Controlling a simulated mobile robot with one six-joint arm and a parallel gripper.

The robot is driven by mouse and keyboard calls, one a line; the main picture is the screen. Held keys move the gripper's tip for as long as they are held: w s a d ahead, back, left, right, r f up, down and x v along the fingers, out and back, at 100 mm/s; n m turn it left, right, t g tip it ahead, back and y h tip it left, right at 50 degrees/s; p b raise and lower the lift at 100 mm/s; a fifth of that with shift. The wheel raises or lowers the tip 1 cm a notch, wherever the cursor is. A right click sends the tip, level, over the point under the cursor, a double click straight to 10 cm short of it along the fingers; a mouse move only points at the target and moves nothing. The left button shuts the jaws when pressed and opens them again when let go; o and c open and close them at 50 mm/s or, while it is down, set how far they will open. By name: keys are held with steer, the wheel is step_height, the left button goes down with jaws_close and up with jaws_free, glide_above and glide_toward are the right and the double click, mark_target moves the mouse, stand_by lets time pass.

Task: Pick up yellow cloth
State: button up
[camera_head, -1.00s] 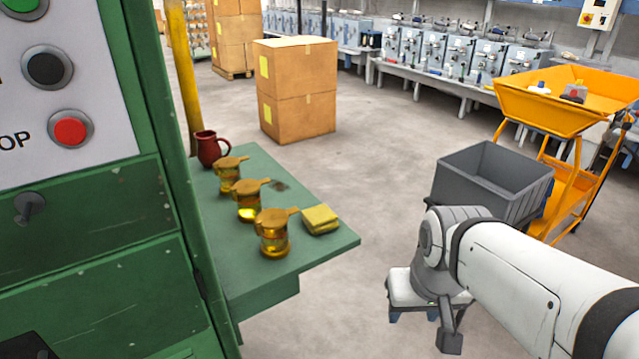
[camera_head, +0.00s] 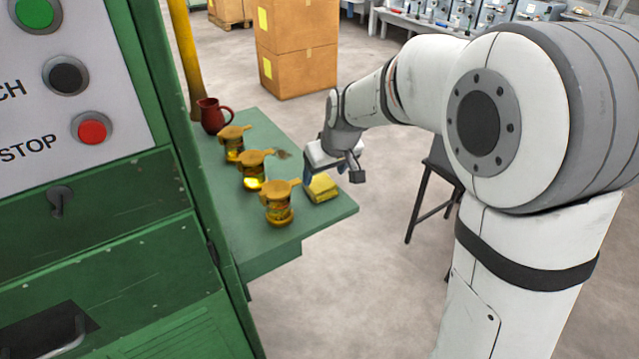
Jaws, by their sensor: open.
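The yellow cloth (camera_head: 322,189) lies folded on the green shelf (camera_head: 290,232), near its right edge. My gripper (camera_head: 308,178) is just above and behind the cloth, close to its upper left side. The jaws are open, and small fingers point down near the cloth. Whether they touch it I cannot tell. Nothing is seen held. Part of the cloth's far side is hidden by the gripper.
Several amber oil cups stand left of the cloth, the nearest (camera_head: 278,204) close beside it. A dark red mug (camera_head: 213,116) stands at the back by a yellow post (camera_head: 184,60). The green machine (camera_head: 110,230) rises at left. Stacked cardboard boxes (camera_head: 297,50) stand behind.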

mark_target(321, 184)
steer(key=p+x, duration=0.1)
steer(key=x, duration=0.3)
steer(key=shift+f, duration=0.25)
steer(key=shift+s, duration=0.1)
steer(key=c, duration=0.7)
step_height(321, 184, up, 10)
steer(key=shift+r+b, duration=0.1)
steer(key=shift+b, duration=0.55)
steer(key=shift+c, duration=0.2)
steer(key=o, duration=0.5)
steer(key=c, duration=0.4)
steer(key=shift+a, duration=0.1)
